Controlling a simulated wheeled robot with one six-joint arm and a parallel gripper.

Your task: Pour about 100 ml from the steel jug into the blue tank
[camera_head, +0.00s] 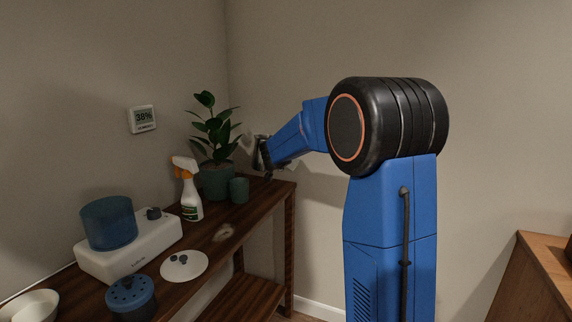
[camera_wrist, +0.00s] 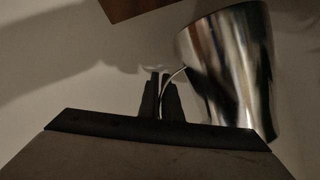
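The steel jug (camera_wrist: 235,65) is large and shiny in the wrist view, with its thin handle (camera_wrist: 174,78) between my gripper's fingers (camera_wrist: 161,95). My gripper is shut on that handle. In the head view my gripper (camera_head: 265,155) is at the far end of the wooden bench, beside the plant, and only a small part of the jug shows there. The jug's contents are not visible. The translucent blue tank (camera_head: 108,226) sits on a white base unit (camera_head: 152,243) at the left, well away from my gripper. The tank's water level cannot be made out.
On the wooden bench (camera_head: 236,222) stand a spray bottle (camera_head: 190,192), a potted plant (camera_head: 215,180), a green cup (camera_head: 239,190), a white dish (camera_head: 195,264) with small blue parts, a dark-blue holed piece (camera_head: 130,298) and a white bowl (camera_head: 30,307). A wall display (camera_head: 142,118) reads 38%.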

